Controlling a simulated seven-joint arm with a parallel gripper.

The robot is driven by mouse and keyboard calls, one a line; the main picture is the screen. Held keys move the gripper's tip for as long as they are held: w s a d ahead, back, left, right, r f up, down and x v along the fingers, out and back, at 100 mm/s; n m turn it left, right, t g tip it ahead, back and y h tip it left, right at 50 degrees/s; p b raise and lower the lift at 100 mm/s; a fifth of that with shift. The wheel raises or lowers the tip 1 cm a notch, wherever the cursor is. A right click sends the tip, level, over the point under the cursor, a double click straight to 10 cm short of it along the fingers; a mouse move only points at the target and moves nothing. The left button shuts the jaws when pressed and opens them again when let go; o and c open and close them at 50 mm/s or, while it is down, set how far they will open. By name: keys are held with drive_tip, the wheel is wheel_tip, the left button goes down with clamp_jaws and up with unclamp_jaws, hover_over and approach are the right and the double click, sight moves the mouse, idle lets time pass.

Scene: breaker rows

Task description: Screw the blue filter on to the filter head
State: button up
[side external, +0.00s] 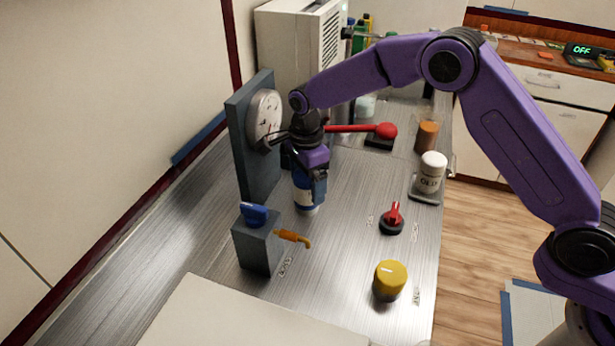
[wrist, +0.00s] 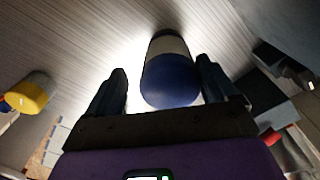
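The blue filter (side external: 303,198), a blue cylinder with a white band, is upright below my gripper (side external: 311,186) in the side view, partly hidden by it. In the wrist view the filter (wrist: 171,78) shows between the two fingers of my gripper (wrist: 162,90), its blue end nearest me. The fingers are spread, with a visible gap on the left side and a narrower one on the right. I cannot clearly pick out the filter head; my arm hides part of the area near the gauge panel.
A grey panel with a round gauge (side external: 264,117) stands left of my gripper. A grey block with a blue knob (side external: 254,214) and an orange tap (side external: 291,237) is in front. A red switch (side external: 392,218), yellow knob (side external: 389,279), white canister (side external: 431,172) and red lever (side external: 385,131) stand right.

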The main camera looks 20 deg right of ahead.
drive_tip(key=shift+o, duration=0.4)
drive_tip(key=m, duration=0.3)
drive_tip(key=w+m, duration=0.1)
drive_tip(key=m, duration=0.1)
drive_tip(key=shift+w+d+r, duration=0.1)
drive_tip(key=shift+d, duration=0.25)
drive_tip(key=n, duration=0.3)
drive_tip(key=shift+w+n, duration=0.15)
drive_tip(key=shift+n, duration=2.15)
drive_tip(key=n, duration=0.4)
drive_tip(key=shift+s+a+n, duration=0.15)
drive_tip(key=shift+s+n, duration=0.05)
drive_tip(key=shift+n, duration=0.2)
drive_tip(key=n, duration=0.6)
